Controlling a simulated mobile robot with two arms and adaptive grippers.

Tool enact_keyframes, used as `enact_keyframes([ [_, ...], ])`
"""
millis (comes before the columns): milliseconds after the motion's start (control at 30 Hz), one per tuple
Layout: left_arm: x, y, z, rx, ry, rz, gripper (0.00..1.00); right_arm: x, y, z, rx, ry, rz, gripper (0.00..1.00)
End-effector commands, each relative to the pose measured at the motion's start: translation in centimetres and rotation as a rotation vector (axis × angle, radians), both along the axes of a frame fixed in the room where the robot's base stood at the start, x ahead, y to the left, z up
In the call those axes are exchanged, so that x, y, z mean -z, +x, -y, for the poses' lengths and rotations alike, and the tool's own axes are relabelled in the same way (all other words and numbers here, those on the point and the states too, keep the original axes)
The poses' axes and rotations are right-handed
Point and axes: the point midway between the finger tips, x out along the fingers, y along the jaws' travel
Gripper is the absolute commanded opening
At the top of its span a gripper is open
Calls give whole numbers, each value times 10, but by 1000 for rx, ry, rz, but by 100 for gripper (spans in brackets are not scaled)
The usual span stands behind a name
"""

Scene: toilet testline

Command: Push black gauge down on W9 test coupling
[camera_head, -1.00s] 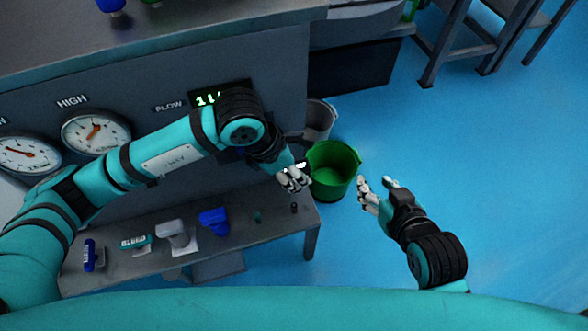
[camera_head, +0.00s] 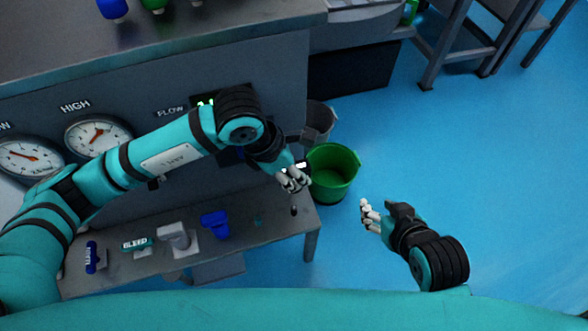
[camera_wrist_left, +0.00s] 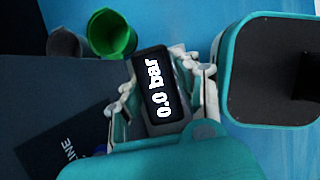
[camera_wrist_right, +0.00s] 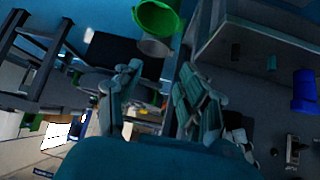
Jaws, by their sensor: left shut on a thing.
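My left gripper (camera_head: 293,180) is shut on the black gauge (camera_wrist_left: 160,90), whose display reads 0.0 bar in the left wrist view. In the head view the gauge is mostly hidden by the fingers. The gripper is above the right end of the low bench (camera_head: 265,236). A small black coupling (camera_head: 294,210) stands on the bench just below the fingers; no W9 label is readable, and whether the gauge touches it cannot be told. My right gripper (camera_head: 378,217) is open and empty, right of the bench; its parted fingers show in the right wrist view (camera_wrist_right: 158,82).
Two dials (camera_head: 97,136) are on the panel.

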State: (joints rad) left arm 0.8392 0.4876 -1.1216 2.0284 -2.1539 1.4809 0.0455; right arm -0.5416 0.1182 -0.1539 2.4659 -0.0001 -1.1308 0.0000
Motion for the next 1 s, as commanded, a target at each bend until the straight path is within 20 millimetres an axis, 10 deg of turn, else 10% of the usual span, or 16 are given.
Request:
enact_keyframes([
  [1000, -10, 0, 0, 0, -1, 1, 0, 13, -24, 10, 15, -31, -138, 40],
])
